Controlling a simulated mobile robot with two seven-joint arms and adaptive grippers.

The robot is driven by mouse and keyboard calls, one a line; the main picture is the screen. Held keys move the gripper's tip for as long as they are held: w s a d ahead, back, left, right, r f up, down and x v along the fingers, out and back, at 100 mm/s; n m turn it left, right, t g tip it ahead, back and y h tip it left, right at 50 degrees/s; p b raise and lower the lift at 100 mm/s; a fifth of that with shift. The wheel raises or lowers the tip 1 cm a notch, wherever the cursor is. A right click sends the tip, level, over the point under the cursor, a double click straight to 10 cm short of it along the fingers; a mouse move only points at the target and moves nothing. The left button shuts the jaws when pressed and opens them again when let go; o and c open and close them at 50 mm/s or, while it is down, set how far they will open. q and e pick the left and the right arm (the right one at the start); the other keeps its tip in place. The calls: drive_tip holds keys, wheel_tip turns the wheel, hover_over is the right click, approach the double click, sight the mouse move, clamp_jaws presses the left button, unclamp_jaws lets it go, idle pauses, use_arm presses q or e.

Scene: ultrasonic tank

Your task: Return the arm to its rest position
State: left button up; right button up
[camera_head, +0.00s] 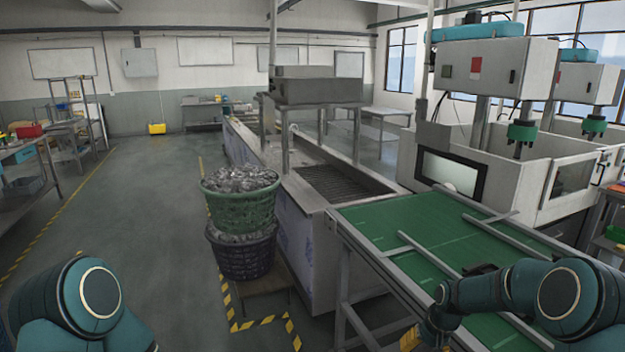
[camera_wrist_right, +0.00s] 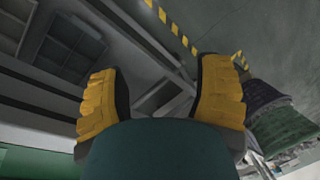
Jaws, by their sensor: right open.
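My right arm (camera_head: 520,295) reaches in from the right over the green conveyor table (camera_head: 420,235), bent with its wrist low at the near left edge. A yellow part of the right gripper (camera_head: 410,338) shows at the bottom of the head view. In the right wrist view the two yellow fingers of the right gripper (camera_wrist_right: 160,75) stand wide apart with nothing held between them. My left arm (camera_head: 85,300) shows only in part at the lower left; its gripper is out of view.
A green basket (camera_head: 240,207) full of metal parts sits on a dark basket (camera_head: 243,257) left of the conveyor. A long metal tank (camera_head: 315,195) runs behind them. Machines (camera_head: 480,165) stand at the right. The floor (camera_head: 130,200) at left is clear.

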drive_tip(key=s+a+f+y+b, duration=0.1)
drive_tip(key=s+a+f, duration=0.9)
drive_tip(key=a, duration=0.1)
drive_tip(key=s+a+f+b, duration=0.1)
drive_tip(key=s+a, duration=0.2)
drive_tip(key=s, duration=0.4)
drive_tip(key=s+a+f, duration=0.2)
drive_tip(key=s+a, duration=0.1)
drive_tip(key=s, duration=0.5)
drive_tip(key=shift+f+n+t+y+b, duration=0.15)
drive_tip(key=shift+n+t+y+b, duration=0.15)
drive_tip(key=shift+t+y+b, duration=0.1)
drive_tip(key=shift+s, duration=0.1)
